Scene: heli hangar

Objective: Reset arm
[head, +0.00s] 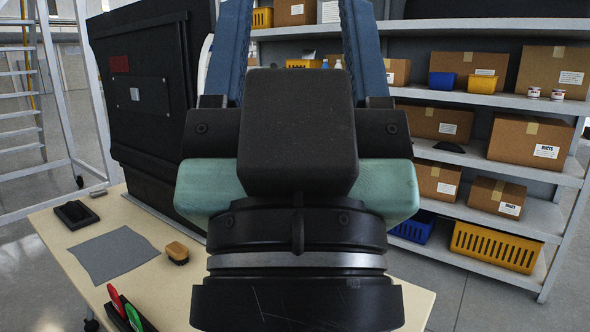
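My gripper (296,22) fills the middle of the head view, raised in front of the camera and seen from behind. Its two blue fingers point up and stand well apart, with the shelves showing through the gap. I see nothing held between them, though the fingertips reach the top edge. The dark wrist hides the middle of the table and part of the shelves.
A pale table (50,229) bears a grey cloth (113,255), a black tray (76,215), a brush (177,253) and a holder with red and green handles (126,313). A large black panel (150,110) stands behind. Shelves (500,152) with boxes stand right; a ladder (20,119) left.

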